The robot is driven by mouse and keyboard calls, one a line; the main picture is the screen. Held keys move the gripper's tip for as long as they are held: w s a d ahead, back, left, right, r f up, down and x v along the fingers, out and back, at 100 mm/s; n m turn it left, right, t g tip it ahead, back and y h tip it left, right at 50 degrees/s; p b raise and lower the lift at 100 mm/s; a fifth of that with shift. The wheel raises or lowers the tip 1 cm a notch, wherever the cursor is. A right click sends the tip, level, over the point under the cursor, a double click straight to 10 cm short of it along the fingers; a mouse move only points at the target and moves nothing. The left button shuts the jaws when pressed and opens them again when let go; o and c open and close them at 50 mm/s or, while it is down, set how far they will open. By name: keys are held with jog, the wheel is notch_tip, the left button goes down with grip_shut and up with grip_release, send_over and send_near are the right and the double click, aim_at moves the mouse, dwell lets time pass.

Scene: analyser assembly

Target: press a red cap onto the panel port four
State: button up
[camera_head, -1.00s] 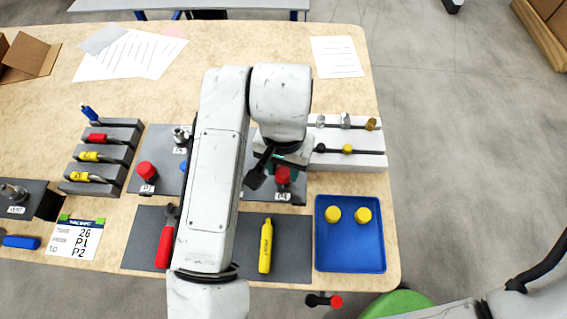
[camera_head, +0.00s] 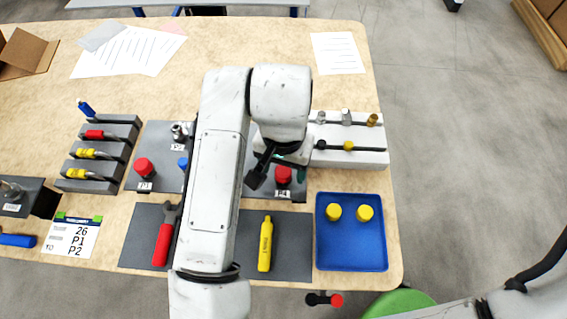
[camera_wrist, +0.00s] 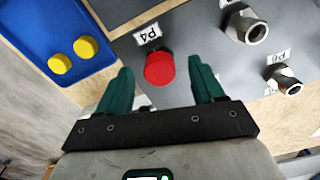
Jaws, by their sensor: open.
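A red cap (camera_head: 283,175) sits on the panel port labelled P4 (camera_head: 282,194), at the right part of the dark panel. In the wrist view the red cap (camera_wrist: 159,68) shows beside the P4 label (camera_wrist: 148,34), just beyond and between my fingertips. My gripper (camera_wrist: 165,80) is open, its two green fingers apart and clear of the cap. In the head view my arm hides much of the panel and most of my gripper (camera_head: 275,165). Another red cap (camera_head: 144,167) sits on port P1 at the left.
A blue tray (camera_head: 350,262) with two yellow caps stands at the right. Bare metal ports (camera_wrist: 246,27) lie near P4. A grey mat (camera_head: 292,255) holds a yellow marker and a red-handled tool. A white rack (camera_head: 375,158) with fittings stands behind.

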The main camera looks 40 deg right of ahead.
jog(key=shift+r, duration=0.15)
notch_tip(320, 180, up, 11)
jog(key=p, duration=0.1)
jog(key=shift+f, duration=0.2)
dwell(0.6)
